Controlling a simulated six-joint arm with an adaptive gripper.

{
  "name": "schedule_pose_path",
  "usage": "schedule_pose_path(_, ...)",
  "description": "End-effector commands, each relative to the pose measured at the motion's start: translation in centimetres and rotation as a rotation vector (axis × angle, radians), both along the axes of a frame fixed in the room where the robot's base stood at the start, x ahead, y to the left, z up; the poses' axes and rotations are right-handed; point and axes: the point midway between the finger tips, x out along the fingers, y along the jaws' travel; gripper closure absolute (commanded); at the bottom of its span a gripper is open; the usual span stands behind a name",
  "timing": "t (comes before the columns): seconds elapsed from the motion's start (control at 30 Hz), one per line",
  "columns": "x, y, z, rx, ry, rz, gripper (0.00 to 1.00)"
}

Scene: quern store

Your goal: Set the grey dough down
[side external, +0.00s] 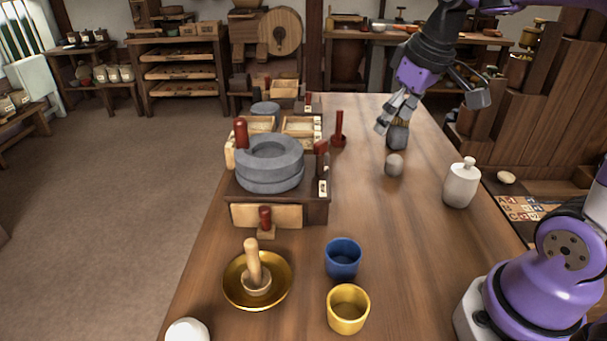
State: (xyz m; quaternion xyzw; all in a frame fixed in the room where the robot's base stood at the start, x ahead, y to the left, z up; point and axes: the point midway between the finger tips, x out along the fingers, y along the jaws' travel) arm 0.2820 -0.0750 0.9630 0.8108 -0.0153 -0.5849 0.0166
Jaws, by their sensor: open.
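A small rounded grey lump, which looks like the grey dough (394,165), rests on the wooden table (420,215) right of the stone mill. My gripper (438,117) is tilted above the far part of the table. Its fingers are spread wide, with nothing seen between them. The left fingertip shows just above and behind the lump in the picture. A small gap shows between them, but I cannot tell their true distance.
The stone quern (270,165) stands on a drawer box at left. A white lidded jar (461,186) stands right of the lump. Nearer are a blue cup (342,258), a yellow cup (347,308) and a brass bowl (280,284) with a pestle. The table's middle is clear.

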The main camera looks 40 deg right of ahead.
Motion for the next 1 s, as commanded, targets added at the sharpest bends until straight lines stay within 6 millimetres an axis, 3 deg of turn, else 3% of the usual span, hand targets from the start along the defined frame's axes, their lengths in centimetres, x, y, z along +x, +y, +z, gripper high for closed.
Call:
schedule_pose_path(0.03, -1.5, 2.1, 0.3, 0.000, -0.037, 0.012, 0.24)
schedule_pose_path(0.1, -3.5, 4.2, 0.0, 0.008, -0.080, 0.013, 0.24)
schedule_pose_path(0.3, -7.2, 7.1, -1.6, 0.037, -0.157, 0.011, 0.24)
schedule_pose_path(1.0, -7.9, 7.5, -2.1, 0.045, -0.171, 0.009, 0.24)
